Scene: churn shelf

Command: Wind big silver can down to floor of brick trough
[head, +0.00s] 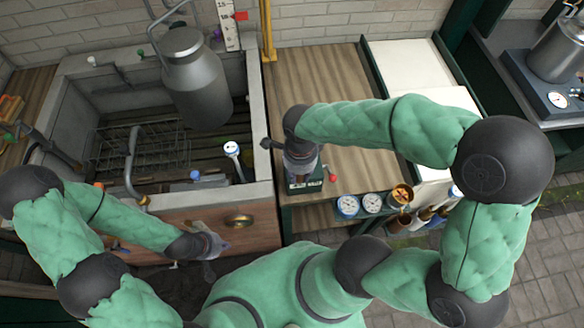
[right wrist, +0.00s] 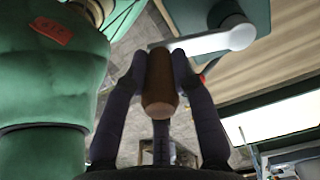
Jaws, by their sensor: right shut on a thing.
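The big silver can (head: 197,85) hangs upright from its bail inside the back right of the trough (head: 263,120), which has a pale stone rim. Its base appears to be above the dark slatted trough floor (head: 150,165), but the exact gap is unclear. My right gripper (right wrist: 160,75) is shut on a brown crank handle (right wrist: 160,95), which sits on a pale crank arm (right wrist: 212,42). In the head view my right gripper (head: 300,165) is over a small dark winch base (head: 304,186) that it partly hides. My left gripper (head: 213,243) is low before the trough's front; its fingers are unclear.
A wire rack (head: 140,145) and a bent pipe (head: 131,165) are in the trough's left part. A scale with a red marker (head: 240,16) stands behind. Dials (head: 348,205) line the wooden bench's front edge; the bench top (head: 325,85) is largely clear.

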